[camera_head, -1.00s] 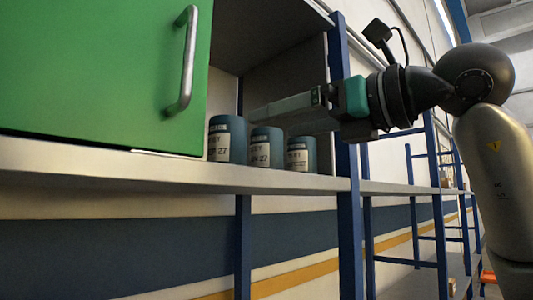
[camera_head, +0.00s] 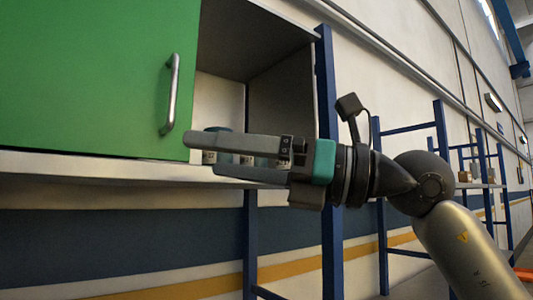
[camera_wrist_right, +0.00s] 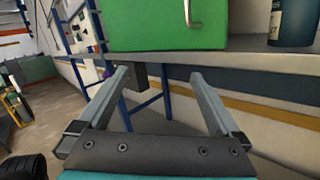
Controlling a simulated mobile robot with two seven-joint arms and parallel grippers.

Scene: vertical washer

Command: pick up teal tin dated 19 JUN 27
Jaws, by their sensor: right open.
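Several teal tins stand in a row on the shelf, right of the green door. In the head view, the left tin (camera_head: 209,157) shows its pale label below my fingers, and the others are mostly hidden behind my gripper. No date is readable now. My right gripper (camera_head: 203,155) is open and empty, its fingers pointing left across the front of the tins. In the right wrist view, the open fingers (camera_wrist_right: 159,74) are below the shelf edge, and one tin (camera_wrist_right: 291,22) with a pale label is cut off at the top right. My left gripper is not in view.
The green door (camera_head: 90,75) with a metal handle (camera_head: 171,95) covers the left part of the cabinet. The shelf board (camera_head: 80,168) runs along its foot. A blue post (camera_head: 329,110) stands right of the opening. Blue racks (camera_head: 441,135) stand further right.

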